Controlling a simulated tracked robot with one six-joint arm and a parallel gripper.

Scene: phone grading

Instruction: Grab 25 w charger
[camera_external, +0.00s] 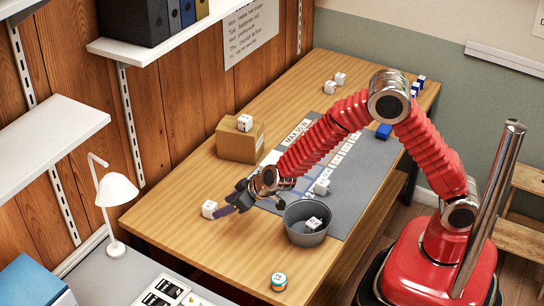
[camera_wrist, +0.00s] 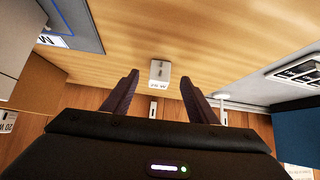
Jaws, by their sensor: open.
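A white cube-shaped charger (camera_external: 209,209) stands on the wooden table near its left edge. In the wrist view the charger (camera_wrist: 160,72) appears between and beyond my two finger tips, its small label upside down and seeming to read 25 W. My gripper (camera_external: 246,206) is low over the table, just right of the charger. In the wrist view my gripper (camera_wrist: 160,80) is open, with a dark finger on each side and nothing visibly held. I cannot tell how far the charger is from the fingers.
A grey pot (camera_external: 290,224) holding a white cube is close to my gripper's right. A cardboard box (camera_external: 236,149) with a white cube (camera_external: 244,122) on top stands behind. Another white cube (camera_external: 321,187) sits on the grey mat (camera_external: 352,203). A lamp (camera_external: 117,195) stands left.

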